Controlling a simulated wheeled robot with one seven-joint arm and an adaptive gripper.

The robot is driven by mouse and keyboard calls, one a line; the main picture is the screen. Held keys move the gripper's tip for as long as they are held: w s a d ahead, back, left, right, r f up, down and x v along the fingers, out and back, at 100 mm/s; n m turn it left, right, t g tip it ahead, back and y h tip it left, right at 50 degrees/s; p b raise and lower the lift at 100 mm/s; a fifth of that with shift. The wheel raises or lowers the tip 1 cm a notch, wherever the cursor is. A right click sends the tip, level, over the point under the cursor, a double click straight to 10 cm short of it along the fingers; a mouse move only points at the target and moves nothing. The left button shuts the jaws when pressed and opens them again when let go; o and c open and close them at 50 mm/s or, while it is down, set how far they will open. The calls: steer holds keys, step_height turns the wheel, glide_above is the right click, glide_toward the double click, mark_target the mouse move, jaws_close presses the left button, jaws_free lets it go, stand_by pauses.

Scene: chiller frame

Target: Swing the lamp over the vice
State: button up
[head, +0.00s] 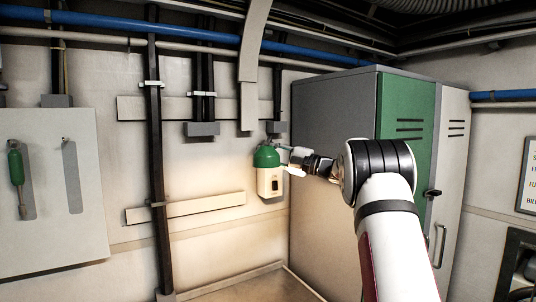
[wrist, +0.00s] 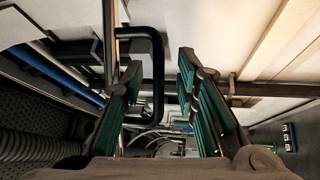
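I cannot make out a lamp or a vice for certain in either view. A green-domed fixture with a cream body (head: 270,181) is on the back wall, left of the tall cabinet, in the head view; I cannot tell whether it is the lamp. My gripper (head: 297,162) is just right of this fixture in the picture; whether it touches is unclear. In the wrist view, the green-padded fingers of my gripper (wrist: 162,100) are apart. A black bent bar, like a handle (wrist: 157,65), shows between them, nearer the left finger; I cannot tell its depth.
A tall grey, green and white cabinet (head: 335,110) stands right of the fixture. A pale panel with a green-handled tool (head: 16,168) is at the left. A dark vertical post (head: 156,150) and blue pipes (head: 130,22) run along the wall. Floor shows at bottom centre.

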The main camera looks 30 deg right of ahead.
steer(key=v, duration=0.7)
